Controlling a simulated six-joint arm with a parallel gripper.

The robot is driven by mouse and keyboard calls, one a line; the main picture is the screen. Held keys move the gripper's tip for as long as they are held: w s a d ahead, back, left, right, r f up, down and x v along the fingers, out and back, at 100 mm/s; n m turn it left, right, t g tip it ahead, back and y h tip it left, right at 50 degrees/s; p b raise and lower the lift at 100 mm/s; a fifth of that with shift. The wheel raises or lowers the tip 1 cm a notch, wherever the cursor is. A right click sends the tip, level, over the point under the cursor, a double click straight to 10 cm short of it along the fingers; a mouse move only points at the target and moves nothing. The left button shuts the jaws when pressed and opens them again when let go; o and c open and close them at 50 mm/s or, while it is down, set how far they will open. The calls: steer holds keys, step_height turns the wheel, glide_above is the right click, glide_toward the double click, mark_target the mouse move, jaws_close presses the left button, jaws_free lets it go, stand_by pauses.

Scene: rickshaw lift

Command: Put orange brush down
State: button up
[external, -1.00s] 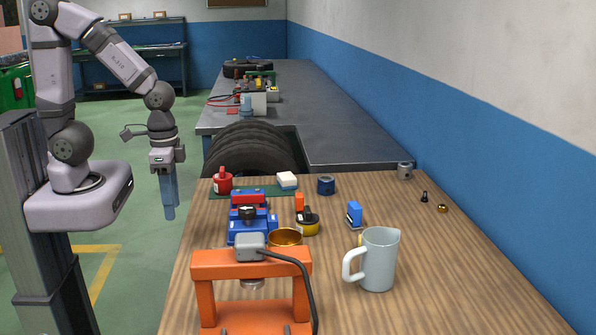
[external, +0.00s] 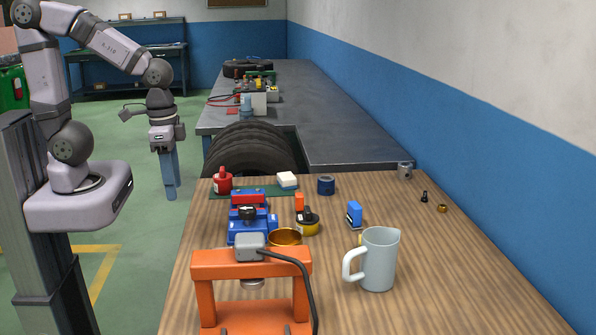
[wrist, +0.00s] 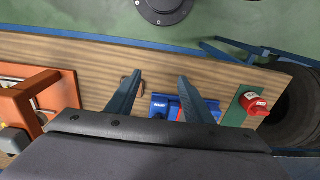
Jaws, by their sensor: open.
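A small upright orange piece (external: 299,202) stands on the wooden table behind the yellow-and-black round item. It may be the orange brush, but it is too small to be sure. My gripper (external: 171,196) hangs fingers down over the floor, left of the table and apart from everything on it. In the wrist view my gripper (wrist: 160,76) has its two blue fingers spread with nothing held between them. The orange piece cannot be made out in the wrist view.
An orange press (external: 252,262), a blue vise (external: 250,230), a brass bowl (external: 285,237), a red bottle (external: 222,183), a blue brush-like item (external: 354,214) and a pale mug (external: 378,260) stand on the table (external: 450,265). The table's right side is mostly clear.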

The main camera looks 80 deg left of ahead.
mark_target(298, 195)
steer(key=w+a+t+b, duration=0.2)
steer(key=w+a+t, duration=0.5)
steer(key=w, duration=0.5)
steer(key=w+a+t+b, duration=0.2)
steer(key=w+a+t, duration=0.4)
steer(key=w+a, duration=0.45)
steer(key=f, duration=0.3)
steer(key=w+d+f, duration=0.1)
steer(key=f, duration=0.3)
steer(key=w+f, duration=0.1)
steer(key=f, duration=0.2)
steer(key=shift+d+f, duration=0.25)
steer(key=shift+d, duration=0.15)
steer(key=shift+d+p+x, duration=0.15)
steer(key=shift+p+x, duration=0.55)
steer(key=shift+x, duration=1.15)
steer(key=shift+d+p+x, duration=0.1)
steer(key=shift+p+x, duration=0.6)
steer(key=shift+x, duration=1.1)
steer(key=shift+r, duration=0.1)
jaws_close()
steer(key=shift+r, duration=0.1)
steer(key=shift+r+b, duration=0.7)
steer(key=shift+r, duration=4.25)
